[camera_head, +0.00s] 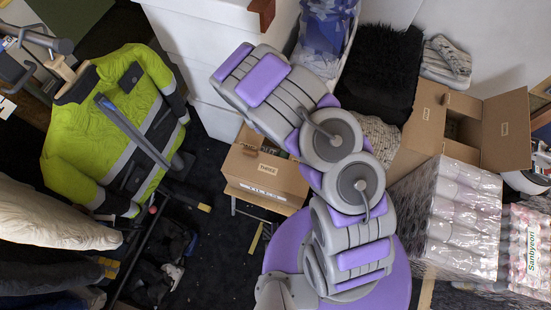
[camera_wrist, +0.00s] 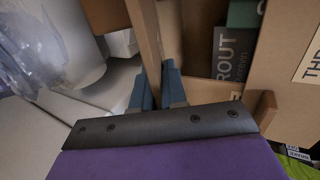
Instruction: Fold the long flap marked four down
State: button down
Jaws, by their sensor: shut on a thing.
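The cardboard box (camera_head: 262,180) stands in the middle of the head view, below my arm, with a labelled panel facing up. In the wrist view, its open inside shows at the upper right, beside a wide flap (camera_wrist: 285,65) with a partly cut-off label starting "TH". My gripper (camera_wrist: 157,88) has two blue fingers, shut on a narrow upright cardboard flap (camera_wrist: 147,40) seen nearly edge-on. No mark shows on this held flap, so I cannot read whether it is marked four. In the head view my arm hides the gripper.
Dark boxed goods (camera_wrist: 234,55) lie inside the box. White drawers (camera_head: 215,60) stand behind it. A clear bin (camera_head: 325,35) and a black furry item (camera_head: 380,70) are to the right. Another open carton (camera_head: 490,130) and wrapped packs (camera_head: 450,215) stand further right. A hi-vis jacket (camera_head: 70,140) hangs left.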

jog(key=shift+s+a+f+t+b, duration=0.15)
jog(key=shift+s+f+t+b, duration=0.35)
jog(key=shift+b, duration=0.6)
jog(key=shift+r, duration=0.25)
jog(key=shift+f, duration=0.1)
jog(key=shift+s+a+f+t+h+b, duration=0.1)
jog(key=shift+s+f+t+h+b, duration=0.15)
jog(key=shift+t+b, duration=0.5)
jog(key=shift+s+t+h+b, duration=0.25)
jog(key=shift+b, duration=1.3)
jog(key=shift+a+f, duration=0.1)
jog(key=shift+f, duration=0.05)
